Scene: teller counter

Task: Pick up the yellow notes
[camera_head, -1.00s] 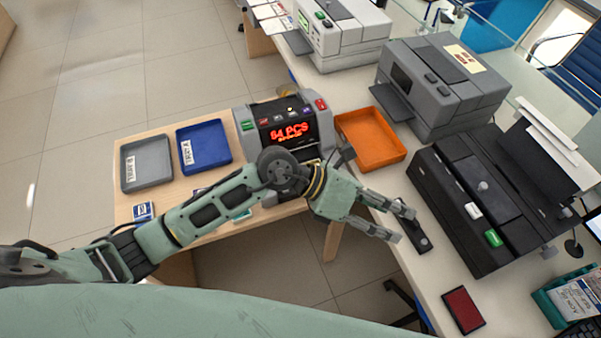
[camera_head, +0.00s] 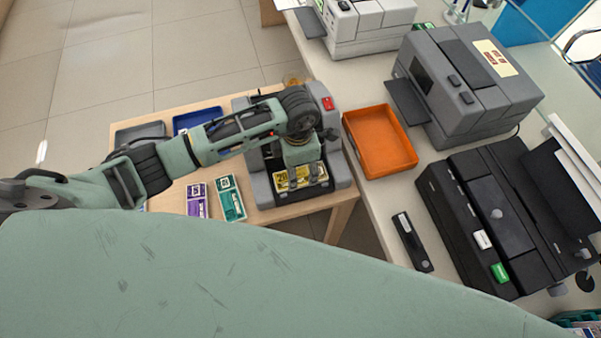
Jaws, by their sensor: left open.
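The yellow notes (camera_head: 293,178) lie in the front tray of the grey note counting machine (camera_head: 258,184) on the wooden table. My left gripper (camera_head: 301,181) points down at the notes, its fingers apart, over or at their near part. I cannot tell whether the fingers touch the notes. My left arm comes in from the left and covers much of the machine's top and display. My right gripper is not in view.
An orange tray (camera_head: 410,166) stands right of the machine on the white counter. Purple notes (camera_head: 197,201) and green notes (camera_head: 231,199) lie left of it. Blue (camera_head: 197,118) and grey (camera_head: 138,132) trays stand behind my arm. Grey and black machines stand on the right.

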